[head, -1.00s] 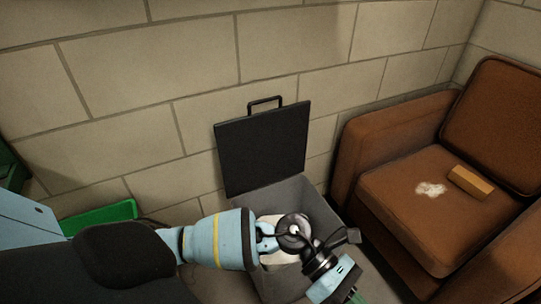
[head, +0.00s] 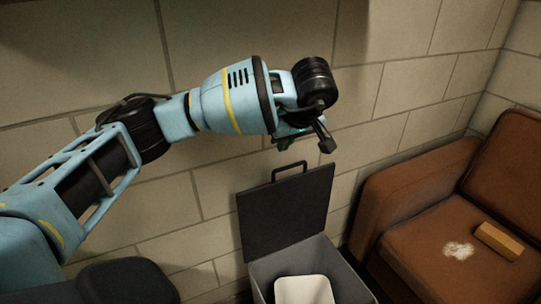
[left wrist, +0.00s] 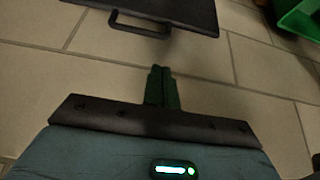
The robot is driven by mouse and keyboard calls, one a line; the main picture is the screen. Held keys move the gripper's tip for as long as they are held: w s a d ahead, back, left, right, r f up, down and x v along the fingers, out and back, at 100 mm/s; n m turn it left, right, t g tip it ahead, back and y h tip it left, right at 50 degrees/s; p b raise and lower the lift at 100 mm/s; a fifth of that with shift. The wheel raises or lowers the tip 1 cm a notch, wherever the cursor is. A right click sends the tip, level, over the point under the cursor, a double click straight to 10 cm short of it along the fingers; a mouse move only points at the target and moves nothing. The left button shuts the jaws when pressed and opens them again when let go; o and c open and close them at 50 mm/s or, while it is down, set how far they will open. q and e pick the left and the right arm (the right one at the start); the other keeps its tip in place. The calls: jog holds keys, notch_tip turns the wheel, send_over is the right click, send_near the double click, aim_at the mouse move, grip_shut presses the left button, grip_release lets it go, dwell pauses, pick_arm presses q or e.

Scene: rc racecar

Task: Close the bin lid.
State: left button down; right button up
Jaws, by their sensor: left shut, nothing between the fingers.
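The bin (head: 345,279) is grey and stands against the block wall at the bottom of the head view. Its dark lid (head: 285,218) stands open, nearly upright, at the back of the bin, with a handle (head: 289,170) on its top edge. My left gripper (head: 284,144) is above the lid handle, partly hidden by my wrist. In the left wrist view the gripper's green fingers (left wrist: 161,70) are together and empty. The lid (left wrist: 190,10) and its handle (left wrist: 140,27) show beyond them, with a gap between. My right gripper is out of view.
A white item (head: 303,289) sits inside the bin. A brown armchair (head: 400,190) stands close to the bin's right, with a tan block (head: 497,240) and a whitish patch on its seat. The block wall (head: 395,60) is close behind. A green object (left wrist: 300,18) shows in the left wrist view.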

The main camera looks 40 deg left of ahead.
pick_arm(q)
jog(key=shift+r, duration=0.1)
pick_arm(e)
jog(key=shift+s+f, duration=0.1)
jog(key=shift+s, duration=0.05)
pick_arm(q)
jog(key=b+x, duration=0.1)
jog(key=x, duration=0.8)
jog(key=shift+b, duration=0.3)
jog(key=shift+w+a+f, duration=0.1)
jog(key=shift+a+f, duration=0.1)
jog(key=shift+f, duration=0.25)
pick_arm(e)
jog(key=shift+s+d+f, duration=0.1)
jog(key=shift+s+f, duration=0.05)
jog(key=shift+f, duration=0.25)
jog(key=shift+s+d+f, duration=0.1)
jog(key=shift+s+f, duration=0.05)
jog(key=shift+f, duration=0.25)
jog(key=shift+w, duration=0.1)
pick_arm(q)
jog(key=shift+d, duration=0.1)
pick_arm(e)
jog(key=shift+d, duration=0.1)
